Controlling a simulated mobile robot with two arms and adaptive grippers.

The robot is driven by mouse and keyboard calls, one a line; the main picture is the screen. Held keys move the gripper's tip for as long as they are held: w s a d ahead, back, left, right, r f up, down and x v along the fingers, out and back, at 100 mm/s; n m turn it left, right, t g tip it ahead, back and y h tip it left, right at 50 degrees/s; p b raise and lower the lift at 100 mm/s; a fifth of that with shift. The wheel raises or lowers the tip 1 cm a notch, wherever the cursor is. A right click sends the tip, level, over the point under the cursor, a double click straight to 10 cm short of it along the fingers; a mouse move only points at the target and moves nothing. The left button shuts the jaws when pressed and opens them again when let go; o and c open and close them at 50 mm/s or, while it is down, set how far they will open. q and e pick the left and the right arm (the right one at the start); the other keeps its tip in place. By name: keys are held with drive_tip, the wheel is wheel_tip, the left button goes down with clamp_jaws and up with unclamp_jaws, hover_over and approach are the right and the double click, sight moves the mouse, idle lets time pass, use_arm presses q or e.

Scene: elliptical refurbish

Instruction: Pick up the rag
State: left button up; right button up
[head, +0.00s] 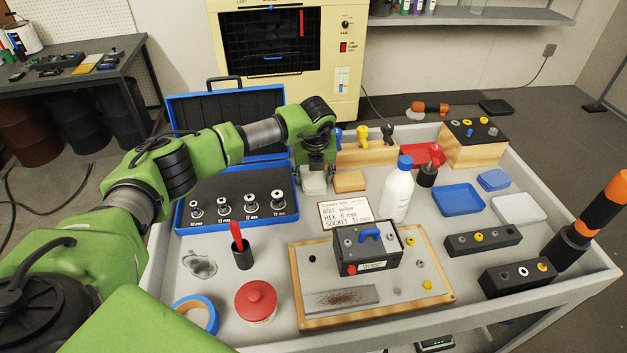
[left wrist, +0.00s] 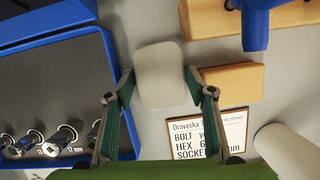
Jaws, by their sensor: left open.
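A pale, rounded pad (head: 315,184), which looks like the folded rag, lies on the grey cart top between the blue case and a tan block. It also shows in the left wrist view (left wrist: 160,76), lying flat. My left gripper (head: 314,178) is over it, pointing down. In the left wrist view my left gripper (left wrist: 158,88) is open, with one finger on each side of the pad. I cannot tell whether the fingers touch it. The gripper partly hides the pad in the head view. My right gripper is not in view.
The open blue case (head: 232,225) with sockets is left of the pad. The tan block (head: 350,181) is close on its right. A label card (head: 345,213) and white bottle (head: 398,192) stand nearby. A wooden rack (head: 370,152) is behind.

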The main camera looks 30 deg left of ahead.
use_arm(q)
drive_tip(key=shift+f, duration=0.25)
drive_tip(key=c, duration=0.6)
drive_tip(key=shift+r, duration=0.25)
drive_tip(key=shift+a, duration=0.15)
